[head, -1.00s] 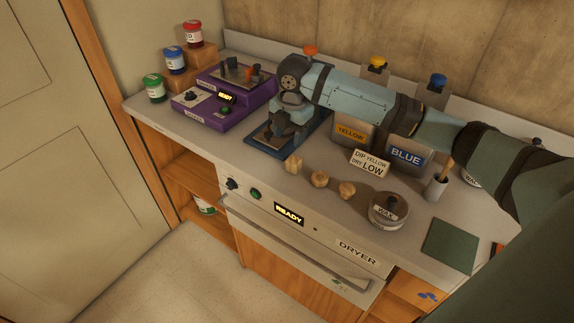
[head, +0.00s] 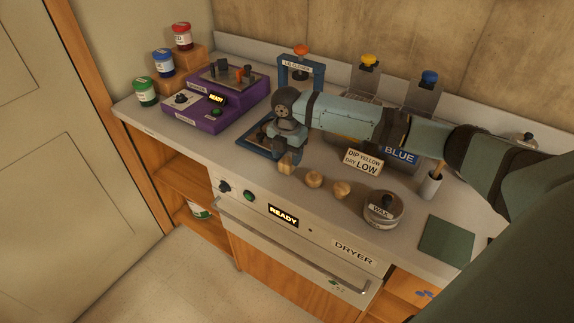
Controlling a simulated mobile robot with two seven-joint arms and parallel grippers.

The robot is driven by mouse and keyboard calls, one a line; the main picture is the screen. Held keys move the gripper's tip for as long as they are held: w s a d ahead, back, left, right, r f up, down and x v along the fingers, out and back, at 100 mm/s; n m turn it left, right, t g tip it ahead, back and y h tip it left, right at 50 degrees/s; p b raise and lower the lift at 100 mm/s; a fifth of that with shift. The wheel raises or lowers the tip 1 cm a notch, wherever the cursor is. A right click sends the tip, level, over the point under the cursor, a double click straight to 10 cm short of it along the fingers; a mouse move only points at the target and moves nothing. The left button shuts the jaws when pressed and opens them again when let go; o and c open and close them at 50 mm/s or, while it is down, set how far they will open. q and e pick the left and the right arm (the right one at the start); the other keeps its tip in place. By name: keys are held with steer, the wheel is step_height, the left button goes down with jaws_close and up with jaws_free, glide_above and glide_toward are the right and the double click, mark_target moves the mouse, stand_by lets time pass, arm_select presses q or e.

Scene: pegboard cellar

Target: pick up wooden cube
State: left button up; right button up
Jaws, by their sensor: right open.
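Three small pale wooden pieces lie in a row near the counter's front edge. The leftmost, a blocky piece that looks like the wooden cube (head: 286,166), is partly covered by my right gripper (head: 286,153). My right gripper points down, open, right at the cube's top. I cannot tell whether its fingers are around the cube or just above it. The middle wooden piece (head: 314,179) and the right wooden piece (head: 341,189) look more rounded. My left gripper is not in view.
A purple machine (head: 205,115) stands left of the gripper, with a blue-framed stand (head: 318,78) behind it. A LOW sign (head: 363,161), a BLUE-labelled tank (head: 402,157) and a wax tin (head: 383,209) stand to the right. The dryer front (head: 282,216) is below.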

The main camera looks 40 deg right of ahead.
mark_target(287, 160)
step_height(287, 160, down, 4)
steer(key=shift+r, duration=0.25)
steer(key=shift+s, duration=0.1)
steer(key=c, duration=0.7)
steer(key=shift+r, duration=0.1)
step_height(287, 160, up, 20)
steer(key=s+a+m+p, duration=0.3)
steer(key=a+m+p, duration=0.1)
steer(key=m, duration=0.3)
steer(key=s+a+m+p, duration=0.4)
steer(key=m, duration=0.4)
steer(key=s+a+m+p, duration=0.4)
steer(key=m, duration=0.4)
steer(key=shift+a, duration=0.25)
